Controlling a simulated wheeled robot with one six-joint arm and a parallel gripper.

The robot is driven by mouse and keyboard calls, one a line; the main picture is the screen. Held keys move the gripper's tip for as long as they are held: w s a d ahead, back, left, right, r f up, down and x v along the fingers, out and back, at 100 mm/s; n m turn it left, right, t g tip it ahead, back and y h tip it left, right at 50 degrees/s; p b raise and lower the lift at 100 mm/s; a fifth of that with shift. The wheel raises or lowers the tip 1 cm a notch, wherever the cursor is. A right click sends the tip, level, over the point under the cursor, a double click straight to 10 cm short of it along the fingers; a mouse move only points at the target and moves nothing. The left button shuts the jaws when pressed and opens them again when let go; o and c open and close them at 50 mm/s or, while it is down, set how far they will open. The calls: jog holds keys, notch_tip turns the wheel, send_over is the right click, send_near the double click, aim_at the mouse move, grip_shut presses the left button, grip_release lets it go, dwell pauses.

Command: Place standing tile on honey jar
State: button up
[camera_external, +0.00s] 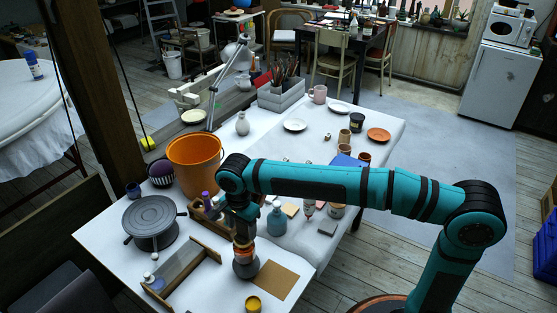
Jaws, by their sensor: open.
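My gripper (243,243) points straight down over the front part of the white table. It is open; its fingers are small and partly hidden by the wrist. A dark grey round thing (245,268) with an orange band above it shows directly below the gripper; I cannot tell whether they touch. A small jar with yellow contents (253,304), possibly the honey jar, stands at the table's front edge. I cannot make out with certainty which tile is standing.
A brown board (275,280) lies right of the gripper. A wooden-sided tray (182,272) and a dark turntable (149,217) are left. An orange bucket (195,162) stands behind. A blue bottle (276,221) and several small items crowd the area under my arm.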

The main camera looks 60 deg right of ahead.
notch_tip(320, 180, up, 12)
jog(key=shift+f, duration=0.15)
dwell(0.4)
jog(key=s+d+n+t, duration=0.4)
jog(key=s+n+t, duration=0.1)
jog(key=s, duration=0.3)
jog(key=s+d+r+n+t, duration=0.1)
jog(key=s+d+n+t, duration=0.4)
jog(key=s+n+t, duration=0.1)
jog(key=s+d+n+t, duration=0.4)
jog(key=s+n+t, duration=0.2)
jog(key=s, duration=0.5)
jog(key=shift+d+r+n, duration=0.25)
jog(key=shift+n, duration=0.25)
